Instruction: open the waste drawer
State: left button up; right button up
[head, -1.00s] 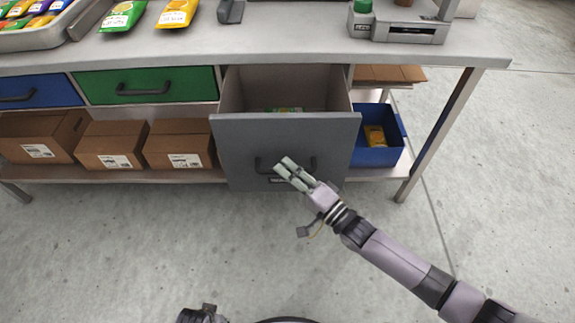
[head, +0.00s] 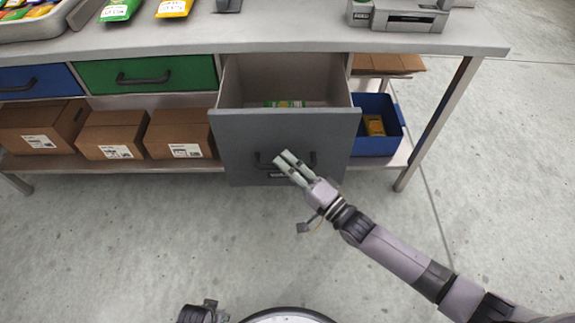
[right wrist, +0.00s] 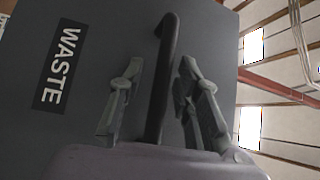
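The grey waste drawer (head: 240,150) stands well out from under the bench, its inside open to view from above. A green packet (head: 285,104) lies in it. Its front carries a dark bar handle (head: 312,160), and a WASTE label (right wrist: 60,68) shows in the right wrist view. My right gripper (head: 284,160) is at the handle. In the right wrist view, the fingers of my right gripper (right wrist: 160,95) stand on either side of the handle bar (right wrist: 162,80), with gaps visible, so it looks open around the bar.
A green drawer (head: 150,74) and a blue drawer (head: 35,80) are shut at the left. Cardboard boxes (head: 112,135) stand on the lower shelf. A blue bin (head: 375,143) with a yellow packet is right of the waste drawer. The floor (head: 130,240) in front is clear.

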jog(key=v, duration=1.2)
dwell(0.5)
